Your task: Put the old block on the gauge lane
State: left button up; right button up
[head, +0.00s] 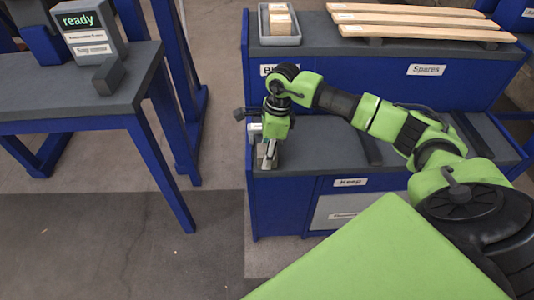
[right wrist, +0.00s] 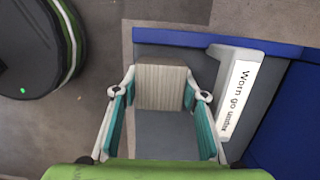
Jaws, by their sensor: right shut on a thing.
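My right gripper (head: 267,160) is at the left end of the lower blue bench in the head view. In the right wrist view its teal-padded fingers (right wrist: 161,92) are shut on a pale ribbed block (right wrist: 160,87). The block is over the grey bench top near its edge; whether it touches the surface I cannot tell. A grey holder with a label reading "Worn go under" (right wrist: 238,92) stands just right of the gripper. No surface marked as the gauge lane is readable. My left gripper is not in view.
The lower bench (head: 315,155) has dark raised strips (head: 366,147) and a "Keep" label. Behind, a "Spares" bench (head: 390,85) bears wooden boards (head: 410,20) and a grey tray (head: 279,40) with blocks. At left, a table (head: 60,105) carries a "ready" display (head: 88,30).

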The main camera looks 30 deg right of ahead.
jog(key=shift+f, duration=0.15)
jog(key=o, duration=0.8)
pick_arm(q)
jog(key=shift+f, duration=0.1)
pick_arm(e)
jog(key=shift+o, duration=0.2)
jog(key=shift+r, duration=0.5)
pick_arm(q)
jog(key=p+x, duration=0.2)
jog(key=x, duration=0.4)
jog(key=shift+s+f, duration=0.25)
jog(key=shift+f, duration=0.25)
pick_arm(e)
notch_tip(320, 180, up, 11)
jog(key=d, duration=0.1)
jog(key=shift+s+d+r, duration=0.15)
jog(key=shift+s+d, duration=0.1)
jog(key=shift+s, duration=0.2)
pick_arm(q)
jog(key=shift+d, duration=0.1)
